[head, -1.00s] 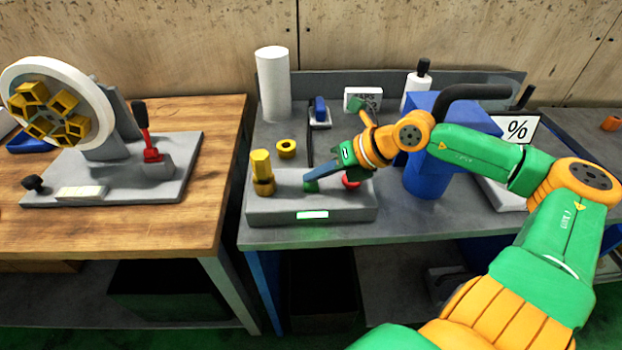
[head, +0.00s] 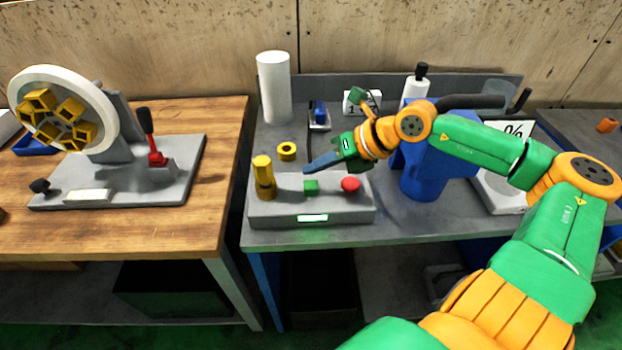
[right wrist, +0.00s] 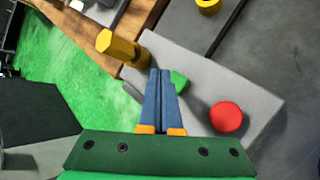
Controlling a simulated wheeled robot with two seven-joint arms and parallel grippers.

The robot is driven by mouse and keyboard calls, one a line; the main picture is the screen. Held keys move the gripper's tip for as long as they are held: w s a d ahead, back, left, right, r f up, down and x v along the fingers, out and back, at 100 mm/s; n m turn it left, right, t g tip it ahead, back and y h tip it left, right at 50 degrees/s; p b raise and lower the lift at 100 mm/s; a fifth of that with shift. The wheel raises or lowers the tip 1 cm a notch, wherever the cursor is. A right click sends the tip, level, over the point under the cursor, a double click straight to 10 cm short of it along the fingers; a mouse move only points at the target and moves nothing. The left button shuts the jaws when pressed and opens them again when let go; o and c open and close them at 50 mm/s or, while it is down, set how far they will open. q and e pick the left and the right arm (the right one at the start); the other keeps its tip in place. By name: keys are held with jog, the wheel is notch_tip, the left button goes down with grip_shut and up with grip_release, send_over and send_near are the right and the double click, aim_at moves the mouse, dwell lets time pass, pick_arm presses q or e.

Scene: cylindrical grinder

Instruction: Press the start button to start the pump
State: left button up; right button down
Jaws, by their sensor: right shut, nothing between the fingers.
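The green start button (head: 311,187) sits on the grey control box (head: 345,208), between a yellow hex part and the red button (head: 350,184). In the right wrist view the green button (right wrist: 179,80) is partly hidden behind my fingers. The red button (right wrist: 226,117) shows there to the right. My right gripper (head: 308,168) is shut and empty, its blue fingertips just above and behind the green button in the head view. In the right wrist view the closed fingers (right wrist: 161,72) overlap the button's left side. My left gripper is not in view.
The yellow hex part (head: 263,177) stands on the box's left end. A yellow ring (head: 286,151) lies behind the box. A blue machine (head: 425,165) stands to the right under my arm. A white cylinder (head: 273,87) stands at the back.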

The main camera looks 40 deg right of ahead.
aim_at(316, 187)
notch_tip(316, 187, up, 4)
jog(key=shift+f+p, duration=0.2)
jog(key=shift+p, duration=0.9)
jog(key=shift+f, duration=0.1)
